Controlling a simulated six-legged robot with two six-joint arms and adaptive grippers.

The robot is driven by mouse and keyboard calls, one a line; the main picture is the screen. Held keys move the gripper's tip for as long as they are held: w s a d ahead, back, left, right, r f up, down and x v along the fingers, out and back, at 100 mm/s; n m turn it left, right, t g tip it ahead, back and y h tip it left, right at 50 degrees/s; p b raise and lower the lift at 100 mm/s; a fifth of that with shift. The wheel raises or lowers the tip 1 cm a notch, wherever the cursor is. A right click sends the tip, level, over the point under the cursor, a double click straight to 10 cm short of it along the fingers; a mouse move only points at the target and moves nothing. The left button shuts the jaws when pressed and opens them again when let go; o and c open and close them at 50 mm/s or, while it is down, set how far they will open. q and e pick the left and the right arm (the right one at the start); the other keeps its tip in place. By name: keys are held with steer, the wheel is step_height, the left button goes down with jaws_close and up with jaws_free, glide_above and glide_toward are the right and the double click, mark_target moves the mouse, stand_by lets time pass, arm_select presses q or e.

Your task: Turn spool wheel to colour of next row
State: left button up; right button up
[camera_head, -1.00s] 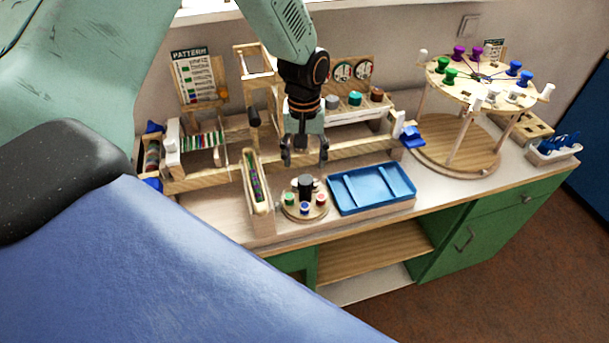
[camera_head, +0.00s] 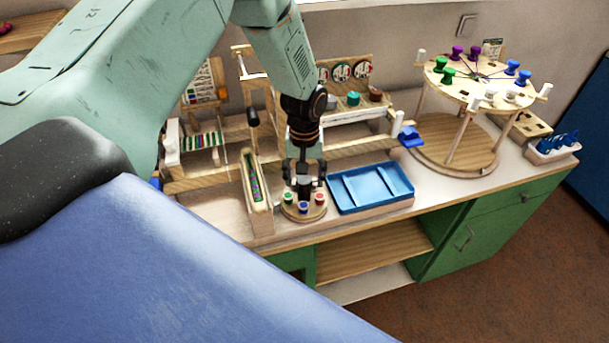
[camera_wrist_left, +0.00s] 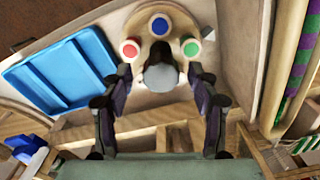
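The spool wheel (camera_head: 304,214) is a small round wooden disc at the counter's front. It carries a green spool (camera_head: 288,198), a blue spool (camera_head: 303,207) and a red spool (camera_head: 320,199) around a dark central knob (camera_head: 304,186). In the left wrist view the knob (camera_wrist_left: 160,75) has a grey top, with the blue spool (camera_wrist_left: 159,25) furthest from my gripper. My left gripper (camera_head: 305,178) is low over the wheel, its open fingers on both sides of the knob, with small gaps showing. My right gripper is not in view.
A blue tray (camera_head: 371,187) sits right of the wheel. A narrow wooden box (camera_head: 257,195) with a green and purple beaded strip stands close on its left. A loom frame with a wooden rail (camera_head: 350,151) lies behind. A tall round spool stand (camera_head: 478,80) is at right.

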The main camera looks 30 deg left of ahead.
arm_select(q)
steer(key=shift+a, duration=0.15)
steer(key=c, duration=1.1)
steer(key=shift+c, duration=0.2)
steer(key=m, duration=0.3)
steer(key=shift+m, duration=0.4)
steer(key=m, duration=0.3)
steer(key=shift+m+b, duration=0.3)
steer(key=m+b, duration=0.1)
steer(key=m, duration=0.5)
steer(key=shift+w+m, duration=0.1)
steer(key=shift+m, duration=0.2)
